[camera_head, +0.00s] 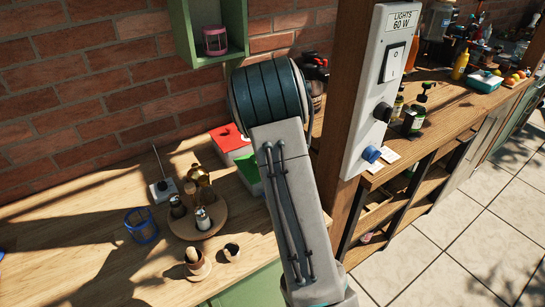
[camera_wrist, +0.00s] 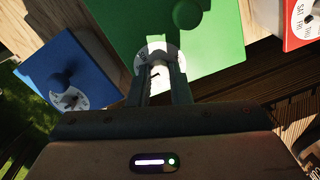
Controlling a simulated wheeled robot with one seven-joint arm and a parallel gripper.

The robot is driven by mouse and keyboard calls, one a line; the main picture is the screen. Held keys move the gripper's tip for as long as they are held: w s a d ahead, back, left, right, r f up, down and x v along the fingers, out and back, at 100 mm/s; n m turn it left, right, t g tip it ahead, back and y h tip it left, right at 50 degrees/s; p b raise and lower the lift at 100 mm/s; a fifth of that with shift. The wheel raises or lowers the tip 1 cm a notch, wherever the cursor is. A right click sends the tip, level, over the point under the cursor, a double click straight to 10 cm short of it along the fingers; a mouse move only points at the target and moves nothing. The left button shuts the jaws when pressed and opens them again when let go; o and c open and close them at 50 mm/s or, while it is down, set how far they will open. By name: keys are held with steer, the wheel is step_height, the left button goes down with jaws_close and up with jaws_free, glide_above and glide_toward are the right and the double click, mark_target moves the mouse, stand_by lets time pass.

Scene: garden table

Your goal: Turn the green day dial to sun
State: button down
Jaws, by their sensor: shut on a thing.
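The green box (camera_wrist: 120,20) fills the top middle of the wrist view, with a round green knob (camera_wrist: 187,14) on it. Its white day dial (camera_wrist: 142,60) sits at the box's near edge, between my fingers. My gripper (camera_wrist: 160,74) is shut on the dial's small centre piece. The fingers cover much of the dial; its lettering is too small and hidden to read for sure. In the head view the green box (camera_head: 249,170) shows partly beside my arm, which hides my gripper there.
A blue box (camera_wrist: 80,68) with a dial is at left in the wrist view, and a red box (camera_wrist: 297,22) with a day dial at upper right. A round wooden tray with bottles (camera_head: 185,232) and a blue wire holder (camera_head: 141,226) stand left on the table.

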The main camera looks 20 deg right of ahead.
steer(key=m+p, duration=0.2)
steer(key=m, duration=0.4)
steer(key=shift+r+m+p, duration=0.1)
steer(key=shift+m+p, duration=0.2)
steer(key=shift+p, duration=0.1)
steer(key=m+p, duration=0.3)
steer(key=m, duration=0.3)
stand_by(0.3)
steer(key=c, duration=1.3)
jaws_free()
step_height(320, 180, up, 14)
steer(key=b, duration=0.1)
steer(key=shift+a+f, duration=0.2)
